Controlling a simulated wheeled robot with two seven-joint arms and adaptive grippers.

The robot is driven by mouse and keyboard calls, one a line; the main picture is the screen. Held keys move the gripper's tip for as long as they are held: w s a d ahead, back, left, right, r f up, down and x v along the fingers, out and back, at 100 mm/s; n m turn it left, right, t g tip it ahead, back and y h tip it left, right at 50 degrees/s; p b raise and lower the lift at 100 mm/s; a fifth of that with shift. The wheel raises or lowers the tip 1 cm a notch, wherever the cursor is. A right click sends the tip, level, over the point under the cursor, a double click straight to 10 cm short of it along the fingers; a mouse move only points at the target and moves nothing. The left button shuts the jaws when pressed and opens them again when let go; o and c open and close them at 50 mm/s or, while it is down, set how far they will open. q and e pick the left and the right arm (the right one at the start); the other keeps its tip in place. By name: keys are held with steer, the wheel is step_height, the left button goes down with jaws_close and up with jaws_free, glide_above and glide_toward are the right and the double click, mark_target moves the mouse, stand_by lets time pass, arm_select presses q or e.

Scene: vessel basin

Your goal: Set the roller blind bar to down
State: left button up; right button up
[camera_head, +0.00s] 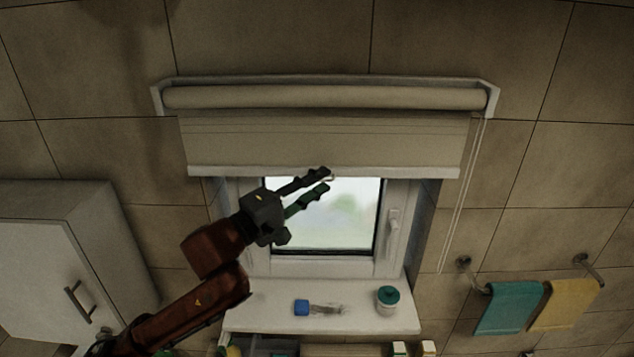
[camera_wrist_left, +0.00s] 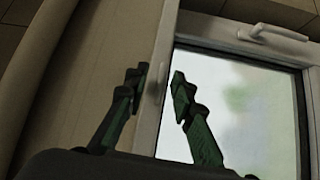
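The roller blind is partly lowered, its beige cloth (camera_head: 300,138) covering the top of the window. Its pale bottom bar (camera_head: 400,172) runs level across the cloth's lower edge, and a small pull (camera_head: 331,177) hangs near its middle. My left gripper (camera_head: 323,181) has its fingers apart at the middle of the bar, by the pull. In the left wrist view the bar (camera_wrist_left: 168,40) runs up the picture between the two fingertips (camera_wrist_left: 159,74), one over the cloth side and one over the glass side. I cannot tell whether either finger touches it. My right gripper is not in view.
The window (camera_head: 345,215) has a handle (camera_head: 393,225) on its right. A pull cord (camera_head: 461,205) hangs right of the blind. A blue-capped item (camera_head: 302,307) and a teal-lidded jar (camera_head: 388,300) are on the sill. A cabinet (camera_head: 50,270) is at left, towels (camera_head: 508,308) at right.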

arm_select(q)
steer(key=shift+c, duration=0.6)
jaws_close()
